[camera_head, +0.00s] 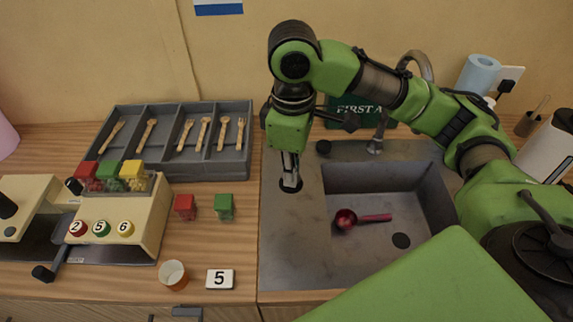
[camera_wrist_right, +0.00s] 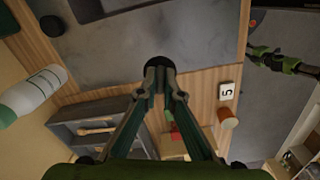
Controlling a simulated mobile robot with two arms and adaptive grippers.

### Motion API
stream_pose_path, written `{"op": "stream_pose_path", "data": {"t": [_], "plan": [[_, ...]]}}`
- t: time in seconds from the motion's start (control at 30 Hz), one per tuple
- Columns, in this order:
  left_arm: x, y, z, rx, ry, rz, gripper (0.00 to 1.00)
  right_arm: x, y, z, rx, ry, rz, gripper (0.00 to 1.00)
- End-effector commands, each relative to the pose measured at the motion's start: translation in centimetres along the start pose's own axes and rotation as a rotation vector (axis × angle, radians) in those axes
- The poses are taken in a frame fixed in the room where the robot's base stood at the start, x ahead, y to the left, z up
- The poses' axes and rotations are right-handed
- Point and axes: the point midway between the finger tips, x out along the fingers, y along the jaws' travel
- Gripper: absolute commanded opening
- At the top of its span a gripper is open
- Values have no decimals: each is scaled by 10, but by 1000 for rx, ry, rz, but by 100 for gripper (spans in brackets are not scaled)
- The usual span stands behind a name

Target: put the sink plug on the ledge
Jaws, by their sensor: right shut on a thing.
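The sink plug (camera_head: 284,187) is a flat black disc at the left ledge (camera_head: 297,235) of the grey sink. My right gripper (camera_head: 291,183) points down and is shut on it. In the right wrist view the plug (camera_wrist_right: 154,61) shows dark at the tips of my right gripper (camera_wrist_right: 160,72). The plug is over or on the ledge; I cannot tell whether it touches. The dark drain hole (camera_head: 401,240) in the basin is uncovered. My left gripper does not show in the head view.
A red scoop (camera_head: 361,218) lies in the basin. A small black cylinder (camera_head: 323,147) stands at the back of the sink, beside the tap (camera_head: 376,142). Left are a cutlery tray (camera_head: 175,170), sweet cubes, a paper cup (camera_head: 173,274) and a "5" card (camera_head: 220,279). The front ledge is clear.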

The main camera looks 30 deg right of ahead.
Motion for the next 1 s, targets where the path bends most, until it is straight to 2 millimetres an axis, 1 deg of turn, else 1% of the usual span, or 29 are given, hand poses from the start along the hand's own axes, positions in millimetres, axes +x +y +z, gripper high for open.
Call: {"op": "stream_pose_path", "data": {"t": [0.1, 0.2, 0.37, 0.47, 0.77, 0.8, 0.9, 1.0], "plan": [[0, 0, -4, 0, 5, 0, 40, -7, 8, -3, -134, 2, 0, 0], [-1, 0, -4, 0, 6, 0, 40, -10, 12, -4, -216, 3, -2, 0], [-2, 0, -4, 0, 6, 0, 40, -12, 17, -6, -282, 3, -3, 0], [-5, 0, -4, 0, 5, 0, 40, -7, 30, -10, -289, 1, -5, 0], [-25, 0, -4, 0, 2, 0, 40, 24, 99, -31, -285, 0, -5, 0], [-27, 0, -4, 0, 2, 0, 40, 31, 106, -33, -287, 0, -5, 0], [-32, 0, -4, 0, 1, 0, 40, 52, 121, -38, -288, 0, -5, 0], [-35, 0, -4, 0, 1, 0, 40, 68, 133, -41, -289, 0, -4, 0]]}}
